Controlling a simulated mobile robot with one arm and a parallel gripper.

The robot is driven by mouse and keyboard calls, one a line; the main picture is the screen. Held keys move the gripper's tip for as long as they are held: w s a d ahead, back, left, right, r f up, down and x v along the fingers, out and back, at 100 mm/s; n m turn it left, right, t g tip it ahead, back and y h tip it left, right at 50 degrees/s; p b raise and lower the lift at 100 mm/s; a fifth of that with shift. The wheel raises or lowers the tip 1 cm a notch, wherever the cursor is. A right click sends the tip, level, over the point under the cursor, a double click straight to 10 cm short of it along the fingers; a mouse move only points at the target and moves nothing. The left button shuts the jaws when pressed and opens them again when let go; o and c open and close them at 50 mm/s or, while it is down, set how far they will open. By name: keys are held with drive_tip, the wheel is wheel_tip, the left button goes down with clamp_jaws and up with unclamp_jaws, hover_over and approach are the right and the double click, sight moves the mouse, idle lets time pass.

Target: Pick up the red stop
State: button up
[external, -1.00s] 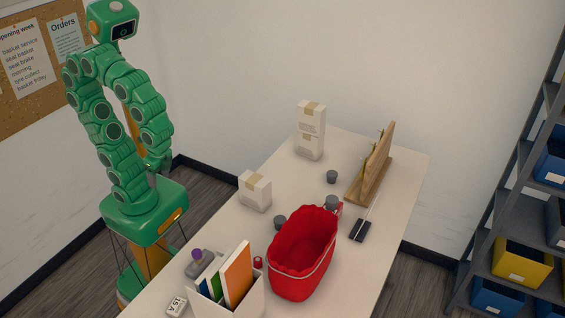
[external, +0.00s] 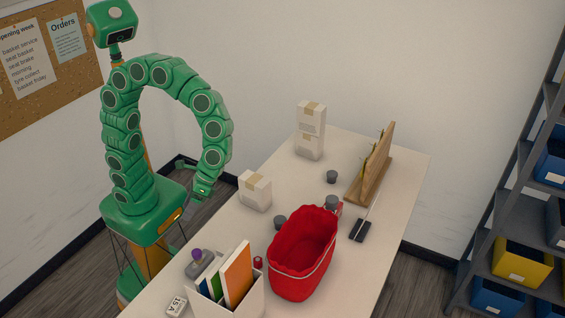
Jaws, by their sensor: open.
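A small red cylinder (external: 258,262), which looks like the red stop, stands on the table between the red basket (external: 302,258) and the white file box (external: 238,296). Another small red thing (external: 339,208) shows beside a grey cylinder behind the basket; its shape is partly hidden. My gripper (external: 193,206) hangs at the end of the bent arm, pointing down, off the table's left edge. It is open and empty, well above and left of the small red cylinder.
Grey cylinders (external: 332,176), (external: 280,222) stand on the table. A purple-capped bottle (external: 199,262) stands left of the small red cylinder.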

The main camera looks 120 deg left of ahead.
drive_tip(key=w+a+f+n+t+h, duration=0.1)
drive_tip(key=w+a+f+n+h, duration=0.15)
drive_tip(key=w, duration=0.35)
drive_tip(key=w+a+f+n+t+h, duration=0.1)
drive_tip(key=w+a+n+h, duration=0.1)
drive_tip(key=w+n, duration=0.35)
drive_tip(key=n+t+h, duration=0.2)
drive_tip(key=n+t, duration=0.1)
drive_tip(key=n, duration=0.1)
approach(257, 259)
drive_tip(key=shift+f+x, duration=0.2)
drive_tip(key=shift+x, duration=5)
drive_tip(key=shift+w+a, duration=0.1)
drive_tip(key=shift+a, duration=0.05)
drive_tip(key=shift+c, duration=0.3)
drive_tip(key=c, duration=1)
